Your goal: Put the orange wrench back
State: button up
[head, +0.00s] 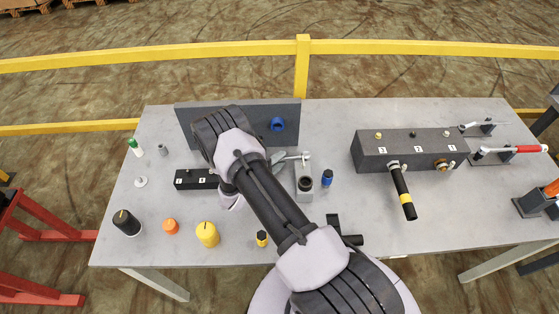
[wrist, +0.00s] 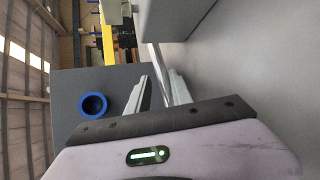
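No wrench with an orange handle can be made out for certain. An orange-ended part (head: 551,188) sits in a dark holder at the right table edge, cut off by the picture. My gripper (wrist: 158,76) is in the middle of the table, pointing toward the dark upright panel. Its two fingers stand apart on either side of a thin silver rod (wrist: 155,56), with gaps showing. In the head view the silver lever (head: 294,157) is by a grey block (head: 305,182); my arm hides part of the gripper.
The dark panel (head: 290,112) bears a blue ring (head: 278,124). A dark valve box (head: 408,149) with a black and yellow handle (head: 403,194) stands right. Loose caps, including a yellow one (head: 207,234), stand front left.

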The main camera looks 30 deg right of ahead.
jog(key=shift+r, duration=0.15)
jog(key=shift+a+r+p, duration=0.2)
jog(key=shift+a+p, duration=0.05)
jog(key=shift+p, duration=0.05)
jog(key=p+v, duration=0.1)
jog(key=v, duration=1)
jog(key=shift+s+a+r, duration=0.1)
jog(key=s+a+r+m+g+y, duration=0.1)
jog(key=s+r+m+g+y, duration=0.4)
jog(key=r, duration=0.7)
jog(key=s+r+m+g+y, duration=0.1)
jog(key=s+r+m, duration=0.4)
jog(key=r, duration=0.6)
jog(key=s+a+r+m+t+y, duration=0.1)
jog(key=s+a+r+t+y, duration=0.5)
jog(key=s+a+r+y, duration=0.3)
jog(key=s+a+r, duration=0.2)
jog(key=a+r, duration=0.2)
jog(key=a, duration=0.1)
jog(key=shift+r+t+y, duration=0.25)
jog(key=shift+t+y, duration=0.05)
jog(key=shift+t, duration=0.1)
jog(key=shift+s+a, duration=0.1)
jog(key=shift+s, duration=0.1)
